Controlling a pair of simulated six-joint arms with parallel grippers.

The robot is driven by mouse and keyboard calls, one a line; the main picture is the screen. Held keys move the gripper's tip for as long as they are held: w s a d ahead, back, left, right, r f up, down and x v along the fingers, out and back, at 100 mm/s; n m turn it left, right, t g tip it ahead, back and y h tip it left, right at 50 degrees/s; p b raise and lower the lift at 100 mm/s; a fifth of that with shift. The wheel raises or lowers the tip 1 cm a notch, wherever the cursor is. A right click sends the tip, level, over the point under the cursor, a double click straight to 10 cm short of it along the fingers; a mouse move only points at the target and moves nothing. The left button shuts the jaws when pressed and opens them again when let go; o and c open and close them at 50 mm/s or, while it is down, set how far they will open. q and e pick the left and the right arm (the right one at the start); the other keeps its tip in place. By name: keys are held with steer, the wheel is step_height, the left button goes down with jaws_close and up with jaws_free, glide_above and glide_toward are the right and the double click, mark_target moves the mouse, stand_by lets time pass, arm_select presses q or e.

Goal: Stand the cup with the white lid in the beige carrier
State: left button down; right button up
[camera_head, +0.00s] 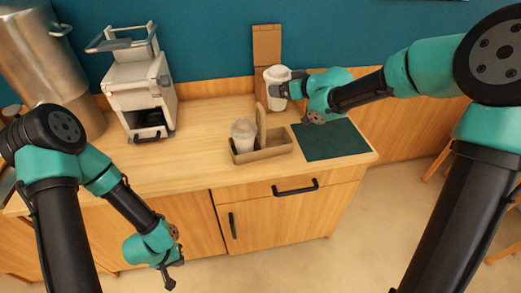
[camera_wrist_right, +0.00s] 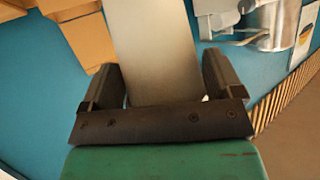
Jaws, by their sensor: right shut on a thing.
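The cup with the white lid (camera_head: 276,74) is held up above the back of the counter in the head view. My right gripper (camera_head: 284,88) is shut on it. The right wrist view shows the cup's pale side (camera_wrist_right: 158,55) between both fingers of the right gripper (camera_wrist_right: 165,85). The beige carrier (camera_head: 272,154) stands on the counter, below the held cup and apart from it. A clear cup (camera_head: 243,136) stands in the carrier's left compartment; its right compartment looks empty. My left gripper (camera_head: 174,274) hangs low in front of the cabinets, empty, its fingers apart.
A dark green mat (camera_head: 330,140) lies right of the carrier. A tall brown box (camera_head: 267,43) is behind the held cup, by the teal wall. A white machine (camera_head: 140,88) and a large metal urn (camera_head: 50,60) stand at the left. The counter's front left is clear.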

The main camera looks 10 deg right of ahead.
steer(key=shift+s+d+f+n+g+y, duration=0.1)
steer(key=shift+s+d+n+g+y, duration=0.05)
steer(key=shift+s+n+g+y, duration=0.3)
steer(key=shift+w, duration=0.1)
steer(key=shift+f, duration=0.1)
step_height(320, 180, down, 13)
steer(key=shift+f, duration=0.15)
steer(key=shift+f, duration=0.1)
stand_by(0.4)
steer(key=shift+f, duration=2.15)
steer(key=shift+f, duration=0.1)
steer(key=o, duration=0.5)
